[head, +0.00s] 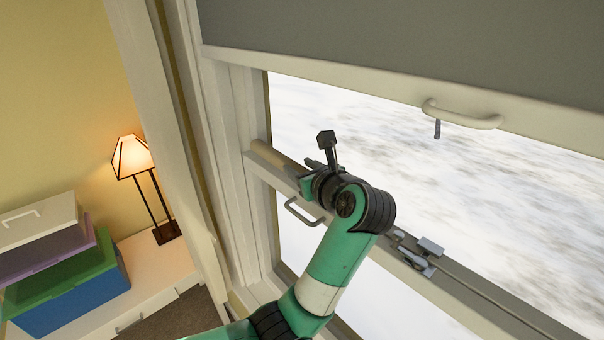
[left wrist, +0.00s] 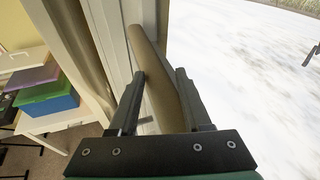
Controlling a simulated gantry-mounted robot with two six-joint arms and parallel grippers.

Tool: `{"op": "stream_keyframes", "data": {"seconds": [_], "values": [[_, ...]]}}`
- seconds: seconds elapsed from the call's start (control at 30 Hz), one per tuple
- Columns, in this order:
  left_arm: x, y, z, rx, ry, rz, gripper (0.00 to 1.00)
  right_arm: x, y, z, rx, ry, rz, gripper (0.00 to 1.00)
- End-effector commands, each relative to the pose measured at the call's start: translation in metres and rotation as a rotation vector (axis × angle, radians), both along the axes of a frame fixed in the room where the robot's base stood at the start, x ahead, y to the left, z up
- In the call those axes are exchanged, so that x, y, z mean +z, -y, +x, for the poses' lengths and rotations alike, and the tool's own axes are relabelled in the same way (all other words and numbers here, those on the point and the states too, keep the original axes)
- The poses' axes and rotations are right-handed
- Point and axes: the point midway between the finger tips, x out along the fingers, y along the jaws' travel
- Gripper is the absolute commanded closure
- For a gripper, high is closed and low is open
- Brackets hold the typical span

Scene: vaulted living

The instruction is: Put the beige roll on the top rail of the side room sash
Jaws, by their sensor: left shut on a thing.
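The beige roll (head: 272,157) is a long tan cylinder. In the head view its left end shows at the sash's top rail (head: 465,299), next to the left jamb, and it runs along the rail's line. My left gripper (head: 322,152) is shut on the roll, and its body hides the rest of it. The left wrist view shows the roll (left wrist: 155,70) between the two fingers (left wrist: 158,88), pointing away toward the jamb. I cannot tell whether the roll touches the rail. My right gripper is not in view.
A grey blind (head: 400,45) with a white handle (head: 462,117) hangs above. A sash latch (head: 415,258) sits on the rail to the right, and a metal pull (head: 300,212) is below the gripper. Left are a lamp (head: 132,157) and stacked boxes (head: 65,290).

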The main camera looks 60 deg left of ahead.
Motion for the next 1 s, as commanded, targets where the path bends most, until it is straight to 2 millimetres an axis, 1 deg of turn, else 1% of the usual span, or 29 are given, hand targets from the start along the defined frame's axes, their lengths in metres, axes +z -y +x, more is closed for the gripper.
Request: {"op": "stream_keyframes", "data": {"seconds": [0.03,0.1,0.17,0.33,0.37,0.43,0.77,0.87,0.97,1.0], "values": [[-0.008,0.0,0.0,-0.001,-0.006,0.0,1.0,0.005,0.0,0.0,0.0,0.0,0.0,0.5],[-0.016,0.0,0.0,-0.001,-0.006,-0.001,1.0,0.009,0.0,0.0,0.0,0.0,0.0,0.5],[-0.02,-0.001,0.003,0.0,-0.004,-0.001,1.0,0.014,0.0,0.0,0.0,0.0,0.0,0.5],[-0.024,-0.001,0.004,0.0,-0.001,-0.001,1.0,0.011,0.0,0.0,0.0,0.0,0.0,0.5],[-0.024,-0.001,0.004,-0.001,-0.002,-0.001,0.5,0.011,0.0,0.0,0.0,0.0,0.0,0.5],[-0.024,-0.001,0.004,-0.001,-0.002,-0.001,0.37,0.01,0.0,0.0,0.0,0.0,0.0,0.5],[-0.023,0.001,0.004,0.0,-0.001,-0.001,0.37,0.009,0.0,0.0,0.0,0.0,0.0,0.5],[-0.021,0.011,0.004,-0.003,0.001,0.0,0.37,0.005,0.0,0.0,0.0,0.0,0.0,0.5],[-0.017,0.03,0.004,-0.006,0.003,0.0,0.37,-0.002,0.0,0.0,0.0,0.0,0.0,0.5],[-0.015,0.039,0.004,-0.005,0.003,0.001,0.37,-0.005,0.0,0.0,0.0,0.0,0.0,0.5]]}}
